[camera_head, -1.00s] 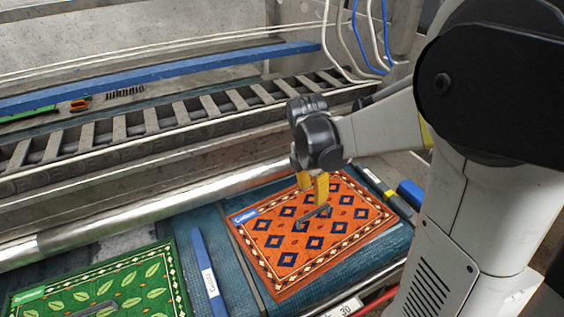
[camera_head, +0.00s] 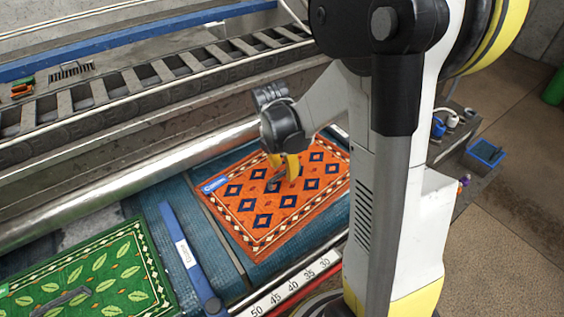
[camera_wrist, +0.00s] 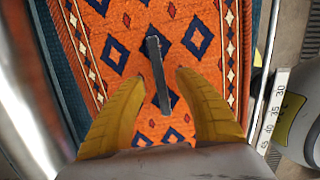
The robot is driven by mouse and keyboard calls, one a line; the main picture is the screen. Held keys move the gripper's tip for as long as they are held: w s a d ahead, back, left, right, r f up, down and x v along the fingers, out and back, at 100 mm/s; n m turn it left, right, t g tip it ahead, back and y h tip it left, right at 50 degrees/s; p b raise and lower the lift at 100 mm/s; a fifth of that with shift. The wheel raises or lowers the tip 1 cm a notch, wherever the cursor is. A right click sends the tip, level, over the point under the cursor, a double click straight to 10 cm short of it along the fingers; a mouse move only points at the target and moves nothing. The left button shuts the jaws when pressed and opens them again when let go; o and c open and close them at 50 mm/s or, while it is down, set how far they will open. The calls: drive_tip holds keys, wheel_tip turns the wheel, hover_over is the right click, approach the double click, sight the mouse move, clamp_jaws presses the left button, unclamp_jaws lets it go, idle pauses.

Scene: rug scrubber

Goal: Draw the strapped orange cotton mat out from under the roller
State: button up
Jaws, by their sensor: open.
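The orange cotton mat (camera_head: 315,180) with navy diamonds lies flat on the teal bed, a blue label at its left corner. A dark strap (camera_wrist: 158,76) runs along its middle in the wrist view. The silver roller (camera_head: 130,187) passes along the mat's back side; in the wrist view the roller (camera_wrist: 28,95) is at left, with teal bed between it and the mat's visible border. My gripper (camera_head: 283,172) is over the mat, also in the wrist view (camera_wrist: 150,60). Its yellow fingers are open, one each side of the strap. It holds nothing; its height above the mat is unclear.
A green leaf-pattern mat (camera_head: 112,255) lies at left, beyond a blue bar (camera_head: 190,255). A numbered scale (camera_head: 290,288) edges the front. A slatted conveyor and a blue beam (camera_head: 120,45) stand behind. Open floor (camera_head: 510,220) is at right.

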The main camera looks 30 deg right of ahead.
sight(285, 177)
drive_tip(key=shift+d+f, duration=0.2)
drive_tip(key=shift+f, duration=0.85)
clamp_jaws()
